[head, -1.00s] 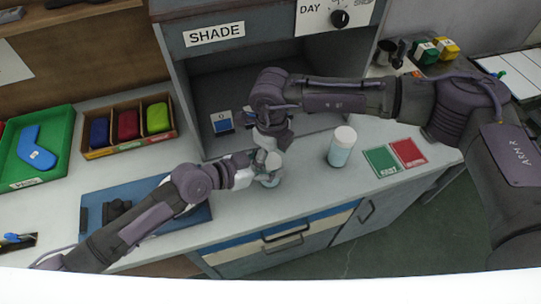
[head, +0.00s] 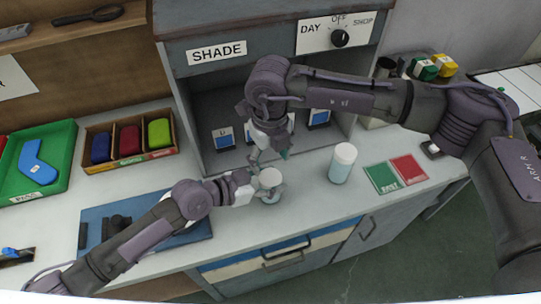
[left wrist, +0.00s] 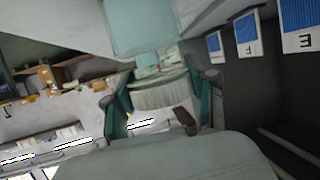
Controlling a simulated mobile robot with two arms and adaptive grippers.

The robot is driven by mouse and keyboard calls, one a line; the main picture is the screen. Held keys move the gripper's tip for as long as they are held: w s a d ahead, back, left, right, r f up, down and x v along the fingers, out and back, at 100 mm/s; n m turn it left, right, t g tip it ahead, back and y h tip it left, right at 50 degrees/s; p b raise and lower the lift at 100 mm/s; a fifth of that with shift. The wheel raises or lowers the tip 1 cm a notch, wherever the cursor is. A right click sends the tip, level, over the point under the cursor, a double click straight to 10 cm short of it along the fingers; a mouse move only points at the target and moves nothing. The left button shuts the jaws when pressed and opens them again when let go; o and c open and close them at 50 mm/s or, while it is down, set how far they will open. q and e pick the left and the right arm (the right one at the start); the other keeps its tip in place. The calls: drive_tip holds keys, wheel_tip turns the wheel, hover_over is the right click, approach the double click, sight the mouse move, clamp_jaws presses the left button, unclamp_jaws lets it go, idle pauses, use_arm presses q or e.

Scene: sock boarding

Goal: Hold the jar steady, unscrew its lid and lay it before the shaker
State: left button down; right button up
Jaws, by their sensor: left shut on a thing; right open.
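The jar (head: 271,198) stands on the pale counter in front of the shade booth, its round whitish lid (head: 270,177) on top. My left gripper (head: 267,191) is shut around the jar from the left. In the left wrist view, the ribbed pale lid (left wrist: 160,94) shows between the teal fingers. My right gripper (head: 268,159) is open and empty, just behind and above the lid, apart from it. The shaker (head: 342,165), a pale teal cylinder with a white top, stands upright to the right of the jar.
Green and red cards (head: 395,175) lie right of the shaker. The booth (head: 215,100) behind holds several blue-and-white cards. A blue mat (head: 100,214) lies left, under my left arm. The counter in front of the shaker is clear.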

sight(271, 177)
drive_tip(key=r+m, duration=0.1)
drive_tip(key=m, duration=0.1)
drive_tip(key=shift+r+m, duration=0.1)
drive_tip(key=shift+m, duration=0.3)
drive_tip(key=shift+f, duration=3.85)
drive_tip(key=c, duration=1)
drive_tip(key=n, duration=0.5)
drive_tip(key=shift+n, duration=0.4)
drive_tip(key=shift+d, duration=0.1)
drive_tip(key=shift+w+d, duration=0.15)
drive_tip(key=o, duration=1.3)
drive_tip(key=shift+c, duration=0.2)
drive_tip(key=shift+o, duration=0.2)
